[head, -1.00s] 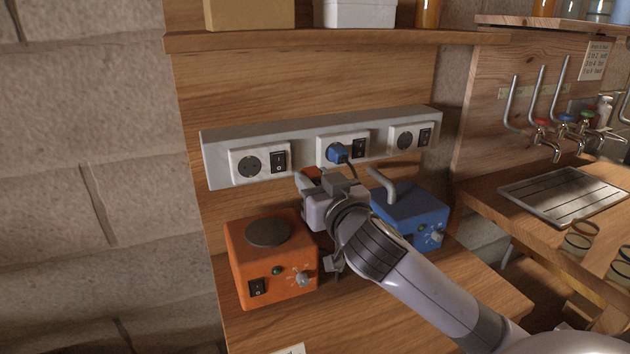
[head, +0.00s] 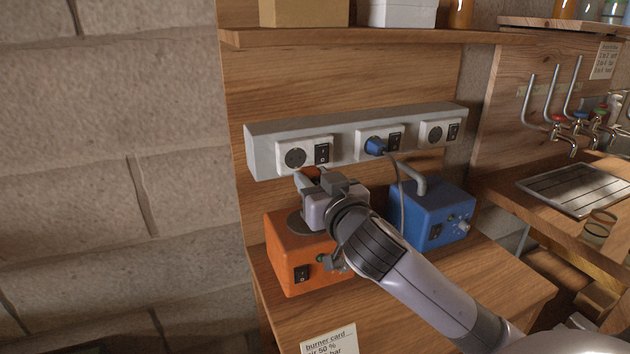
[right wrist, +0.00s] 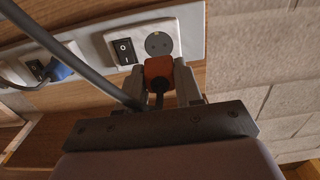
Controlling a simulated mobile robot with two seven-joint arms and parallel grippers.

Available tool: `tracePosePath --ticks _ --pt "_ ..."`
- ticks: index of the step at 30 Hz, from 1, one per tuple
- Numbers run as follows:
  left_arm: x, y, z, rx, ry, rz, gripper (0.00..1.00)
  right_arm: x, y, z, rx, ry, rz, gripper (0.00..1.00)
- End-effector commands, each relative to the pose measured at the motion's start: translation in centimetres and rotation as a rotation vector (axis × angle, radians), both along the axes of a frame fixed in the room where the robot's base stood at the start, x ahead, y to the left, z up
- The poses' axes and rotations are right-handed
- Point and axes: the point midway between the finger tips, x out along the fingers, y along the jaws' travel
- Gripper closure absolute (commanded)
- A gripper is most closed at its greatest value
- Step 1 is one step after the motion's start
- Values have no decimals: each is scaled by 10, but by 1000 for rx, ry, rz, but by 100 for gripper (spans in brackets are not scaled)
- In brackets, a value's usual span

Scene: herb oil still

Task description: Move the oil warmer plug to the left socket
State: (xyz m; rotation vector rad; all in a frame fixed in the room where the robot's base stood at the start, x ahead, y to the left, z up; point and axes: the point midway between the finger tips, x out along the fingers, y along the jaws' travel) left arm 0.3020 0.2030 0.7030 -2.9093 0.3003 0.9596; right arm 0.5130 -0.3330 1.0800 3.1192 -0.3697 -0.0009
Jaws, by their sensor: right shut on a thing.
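My right gripper (head: 308,180) is shut on an orange plug (right wrist: 157,69), which sits between its two fingers in the right wrist view. A dark cord (right wrist: 158,98) runs from the plug toward the gripper body. The left socket (head: 295,157) is round, grey and empty. It also shows in the right wrist view (right wrist: 158,44), just beyond the plug; I cannot tell whether they touch. In the head view the gripper hides most of the plug. The orange warmer box (head: 290,258) stands below, partly covered by my arm. My left gripper is not in view.
A blue plug (head: 375,146) sits in the middle socket. The right socket (head: 435,133) is empty. A blue box (head: 428,215) with a bent grey pipe stands right of my gripper. The shelf (head: 400,36) overhangs the socket strip (head: 262,148). A card (head: 329,340) lies in front.

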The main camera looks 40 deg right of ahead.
Motion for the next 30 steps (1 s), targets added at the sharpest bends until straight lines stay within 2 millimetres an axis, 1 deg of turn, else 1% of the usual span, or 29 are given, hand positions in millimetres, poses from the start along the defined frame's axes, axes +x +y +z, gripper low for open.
tracePosePath --ticks 12,16,21,30 --pt "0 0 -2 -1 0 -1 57 35 -9 1 -1 -2 -2 100" --pt "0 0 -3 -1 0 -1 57 44 -11 0 -1 -2 0 100" --pt "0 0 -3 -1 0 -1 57 50 -12 0 0 -1 0 100" --pt "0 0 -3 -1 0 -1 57 51 -12 1 0 -1 0 100"
